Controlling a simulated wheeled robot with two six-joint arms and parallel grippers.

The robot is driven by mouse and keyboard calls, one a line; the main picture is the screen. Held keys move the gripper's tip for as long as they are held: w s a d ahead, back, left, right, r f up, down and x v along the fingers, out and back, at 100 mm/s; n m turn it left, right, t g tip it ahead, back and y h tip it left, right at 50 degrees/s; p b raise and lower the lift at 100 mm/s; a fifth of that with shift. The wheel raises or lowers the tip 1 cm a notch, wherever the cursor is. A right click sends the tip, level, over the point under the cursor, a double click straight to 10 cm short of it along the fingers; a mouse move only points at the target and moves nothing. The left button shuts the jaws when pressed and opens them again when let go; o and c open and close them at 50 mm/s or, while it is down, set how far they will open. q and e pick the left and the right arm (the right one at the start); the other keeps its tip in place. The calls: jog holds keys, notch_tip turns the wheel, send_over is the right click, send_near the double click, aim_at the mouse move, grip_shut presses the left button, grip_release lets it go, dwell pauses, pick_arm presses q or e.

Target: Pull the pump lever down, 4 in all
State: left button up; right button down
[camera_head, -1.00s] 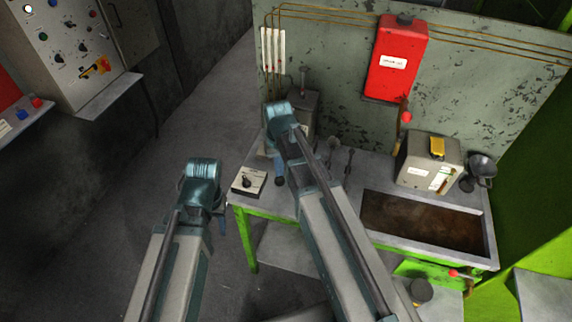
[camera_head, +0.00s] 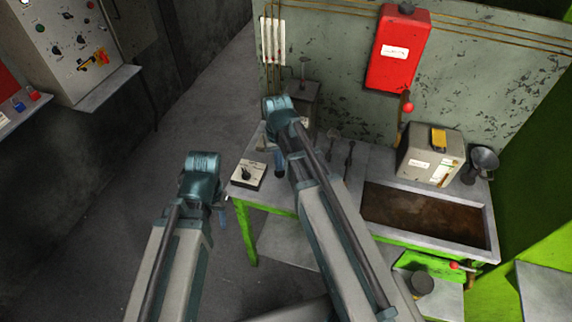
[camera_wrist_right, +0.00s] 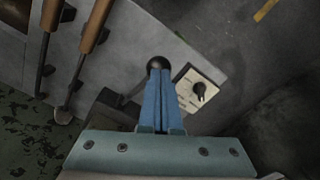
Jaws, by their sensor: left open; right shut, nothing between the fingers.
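The pump is probably the grey box (camera_head: 306,97) against the back wall, with a thin upright stem (camera_head: 303,70) on top. In the right wrist view a black ball knob (camera_wrist_right: 157,64) on a dark arm sits at the tips of my right gripper (camera_wrist_right: 160,78); it looks like the pump lever's end. My right gripper (camera_head: 279,163) is shut with nothing between its blue fingers, above the bench in front of the box. Whether it touches the knob I cannot tell. My left gripper (camera_head: 222,214) is open and empty, left of the bench, its fingers partly hidden.
A switch box (camera_head: 249,174) lies at the bench's left corner. Long-handled tools (camera_wrist_right: 85,40) lie beside the pump. A sunken brown tray (camera_head: 425,215), a pale box (camera_head: 430,158) and a red wall box (camera_head: 398,48) are to the right. Floor left of the bench is clear.

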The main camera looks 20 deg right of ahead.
aim_at(278, 175)
jog(key=shift+s+a+f+b, duration=0.15)
jog(key=shift+s+f+b, duration=0.05)
jog(key=shift+f+b, duration=0.85)
jog(key=shift+s+a+f+b, duration=0.1)
jog(key=shift+s+f+b, duration=0.1)
jog(key=shift+f+b, duration=0.8)
jog(key=shift+s+a+f+b, duration=0.2)
jog(key=shift+f+b, duration=0.65)
jog(key=shift+f, duration=0.35)
jog(key=shift+f, duration=0.1)
notch_tip(278, 175, down, 3)
jog(key=b, duration=0.3)
jog(key=shift+s, duration=0.1)
jog(key=r+p, duration=0.3)
jog(key=w+r+p, duration=0.1)
jog(key=r+p, duration=0.3)
jog(key=d+r+p, duration=0.1)
jog(key=r+p, duration=0.3)
jog(key=shift+w+r, duration=0.25)
jog(key=shift+w, duration=0.05)
jog(key=shift+f, duration=0.15)
